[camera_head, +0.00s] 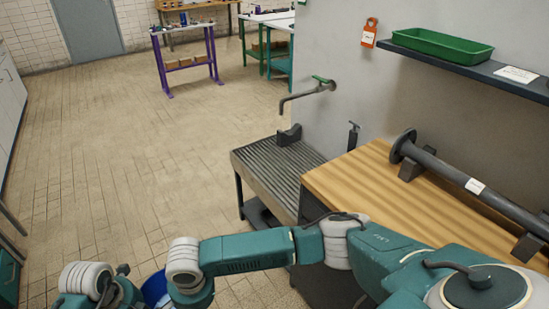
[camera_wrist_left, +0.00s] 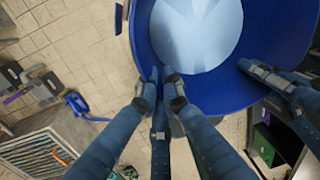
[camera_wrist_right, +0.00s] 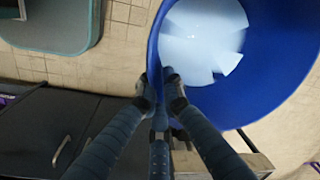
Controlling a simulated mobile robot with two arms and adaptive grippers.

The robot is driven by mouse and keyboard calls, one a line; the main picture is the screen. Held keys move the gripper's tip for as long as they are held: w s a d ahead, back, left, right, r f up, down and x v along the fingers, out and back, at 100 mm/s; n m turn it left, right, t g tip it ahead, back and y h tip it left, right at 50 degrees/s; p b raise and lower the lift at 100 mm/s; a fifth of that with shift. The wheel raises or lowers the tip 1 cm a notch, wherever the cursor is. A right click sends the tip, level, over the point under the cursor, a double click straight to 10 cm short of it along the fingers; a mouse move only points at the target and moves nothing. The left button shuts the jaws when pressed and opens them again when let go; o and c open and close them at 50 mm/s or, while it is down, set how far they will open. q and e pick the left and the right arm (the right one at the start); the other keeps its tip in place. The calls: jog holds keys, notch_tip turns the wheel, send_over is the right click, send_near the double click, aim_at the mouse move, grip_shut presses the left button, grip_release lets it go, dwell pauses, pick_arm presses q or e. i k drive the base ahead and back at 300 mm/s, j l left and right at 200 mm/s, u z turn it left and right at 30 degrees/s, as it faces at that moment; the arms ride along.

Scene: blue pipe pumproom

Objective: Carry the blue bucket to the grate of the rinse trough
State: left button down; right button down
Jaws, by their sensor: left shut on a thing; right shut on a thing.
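The blue bucket (camera_head: 154,287) shows only as a sliver at the bottom edge of the head view, between my arm joints. Its blue wall fills much of the left wrist view (camera_wrist_left: 289,35) and the right wrist view (camera_wrist_right: 285,65), with a pale surface inside. My left gripper (camera_wrist_left: 163,80) is shut on the bucket's rim. My right gripper (camera_wrist_right: 160,84) is shut on another part of the rim. Neither gripper's fingers show in the head view. The rinse trough's slatted grate (camera_head: 272,166) is bare apart from a dark block (camera_head: 289,135) at its back, under a tap (camera_head: 310,95).
A wooden bench (camera_head: 385,195) with a flanged pipe (camera_head: 465,180) adjoins the trough's right side. A shelf with a green tray (camera_head: 442,45) is on the wall above. Open tiled floor (camera_head: 120,150) lies left of the trough. A purple-legged table (camera_head: 185,55) stands farther back.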

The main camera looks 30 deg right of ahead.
aim_at(269, 160)
jog(key=i+l, duration=0.25)
jog(key=i, duration=0.15)
jog(key=i+l, duration=0.2)
jog(key=i, duration=0.2)
jog(key=i+l, duration=0.25)
jog(key=i, duration=1.3)
jog(key=i+z, duration=0.2)
jog(key=i, duration=0.2)
jog(key=i+j+z, duration=0.2)
jog(key=i, duration=0.2)
jog(key=z, duration=2.15)
